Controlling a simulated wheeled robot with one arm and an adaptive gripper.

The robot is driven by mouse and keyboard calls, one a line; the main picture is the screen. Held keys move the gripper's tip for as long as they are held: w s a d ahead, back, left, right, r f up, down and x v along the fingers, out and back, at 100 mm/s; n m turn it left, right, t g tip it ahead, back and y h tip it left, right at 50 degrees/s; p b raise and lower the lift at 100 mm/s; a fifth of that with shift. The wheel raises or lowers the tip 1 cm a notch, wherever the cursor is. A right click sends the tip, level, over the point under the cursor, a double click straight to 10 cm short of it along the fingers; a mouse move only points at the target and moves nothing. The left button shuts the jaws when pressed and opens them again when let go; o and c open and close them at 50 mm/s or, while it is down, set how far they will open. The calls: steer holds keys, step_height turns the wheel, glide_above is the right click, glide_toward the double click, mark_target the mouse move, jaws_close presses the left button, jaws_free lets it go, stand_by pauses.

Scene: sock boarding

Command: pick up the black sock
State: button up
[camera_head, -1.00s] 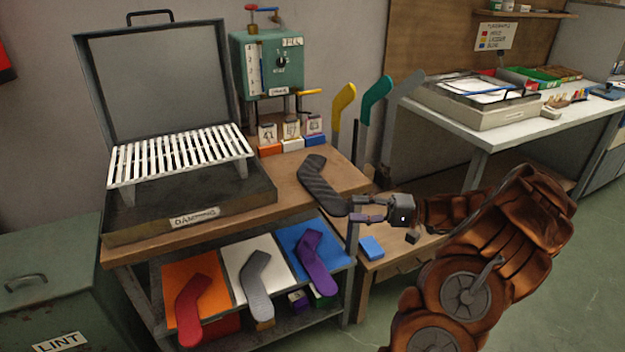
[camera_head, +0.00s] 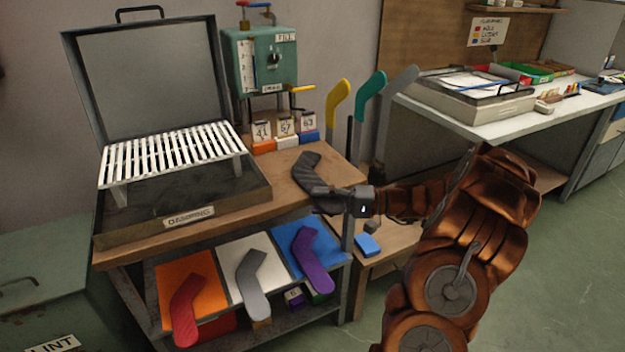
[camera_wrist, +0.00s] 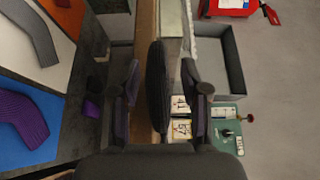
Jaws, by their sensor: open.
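The black ribbed sock (camera_head: 308,170) lies at the right end of the wooden bench top, its foot end toward my gripper. My gripper (camera_head: 322,200) reaches in from the right at the sock's lower end and partly hides it. In the wrist view the sock (camera_wrist: 157,95) appears as a narrow dark strip between the two spread fingers of my gripper (camera_wrist: 160,72). A gap shows on both sides of the sock, so the fingers look apart from it.
Red (camera_head: 186,310), grey (camera_head: 250,280) and purple (camera_head: 312,262) socks lie on the coloured shelf below. Yellow, teal and grey sock forms stand behind.

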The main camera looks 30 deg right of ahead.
jaws_close()
stand_by(0.3)
steer(key=shift+r, duration=0.1)
